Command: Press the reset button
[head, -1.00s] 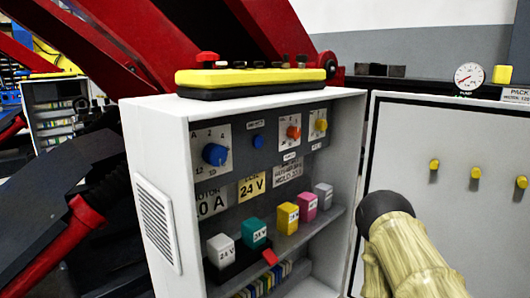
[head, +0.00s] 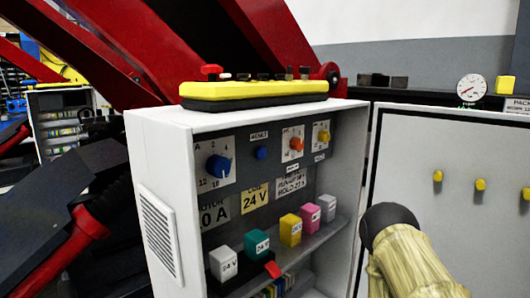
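The reset button is a small round blue button (head: 262,153) on the grey panel inside the open white cabinet (head: 160,150). A small white label (head: 259,135) reading RESET sits just above it. Nothing covers the button. A beige, sleeve-like piece with a dark rounded end, which looks like part of my arm, shows at the lower right, in front of the open door and apart from the button. No gripper fingers show, so I cannot see whether my gripper is open or shut.
Several coloured relay blocks (head: 257,243) stand on a shelf below. A yellow pendant (head: 255,91) lies on top. The open door (head: 440,140) is at right.

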